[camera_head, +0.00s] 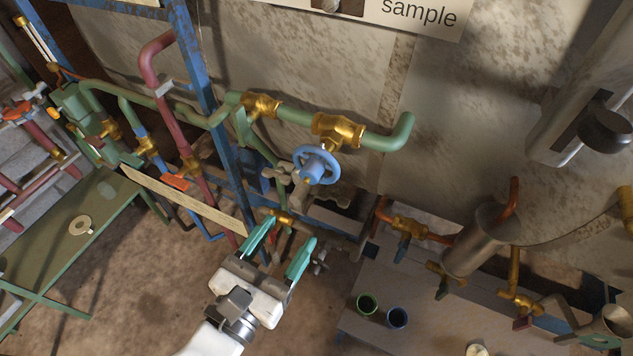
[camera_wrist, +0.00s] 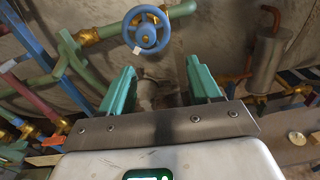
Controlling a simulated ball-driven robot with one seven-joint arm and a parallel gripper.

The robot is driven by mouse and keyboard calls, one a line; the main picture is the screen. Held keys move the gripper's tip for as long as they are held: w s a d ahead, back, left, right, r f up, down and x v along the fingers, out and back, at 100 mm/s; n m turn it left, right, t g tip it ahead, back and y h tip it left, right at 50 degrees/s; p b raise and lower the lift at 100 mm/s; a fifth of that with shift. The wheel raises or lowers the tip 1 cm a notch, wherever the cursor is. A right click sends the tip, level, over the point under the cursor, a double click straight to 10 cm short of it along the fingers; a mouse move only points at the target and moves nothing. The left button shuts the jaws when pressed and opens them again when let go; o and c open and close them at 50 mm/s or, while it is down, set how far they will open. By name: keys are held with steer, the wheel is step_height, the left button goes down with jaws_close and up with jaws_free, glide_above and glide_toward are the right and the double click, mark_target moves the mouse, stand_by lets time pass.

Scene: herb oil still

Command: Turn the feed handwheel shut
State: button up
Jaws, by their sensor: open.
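A blue handwheel (camera_head: 316,165) sits on a brass valve (camera_head: 338,130) in a green pipe, right of a blue upright post. The handwheel also shows in the wrist view (camera_wrist: 146,30), top centre, with a small pale tag at its lower left rim. My gripper (camera_head: 281,251) has teal fingers that stand apart with nothing between them. It is below and left of the handwheel in the head view, apart from it. In the wrist view my gripper (camera_wrist: 160,85) points toward the area below the handwheel. I cannot tell from the pictures which wheel is the feed one.
A blue post (camera_head: 212,110) and a dark red pipe (camera_head: 178,120) stand left of the wheel. A grey metal cylinder (camera_head: 479,240) with brass fittings is at right. A grey table (camera_head: 400,338) holds two small cups. A green table (camera_head: 60,240) is at left.

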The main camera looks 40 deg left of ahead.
mark_target(308, 179)
steer(key=shift+n+y, duration=0.4)
steer(key=shift+n, duration=0.2)
steer(key=x, duration=0.3)
steer(key=a+p+x, duration=0.1)
steer(key=x, duration=0.2)
steer(key=r+x, duration=0.1)
steer(key=x, duration=0.2)
steer(key=shift+w+a, duration=0.2)
steer(key=shift+a, duration=0.15)
steer(key=shift+c, duration=0.2)
steer(key=c, duration=1)
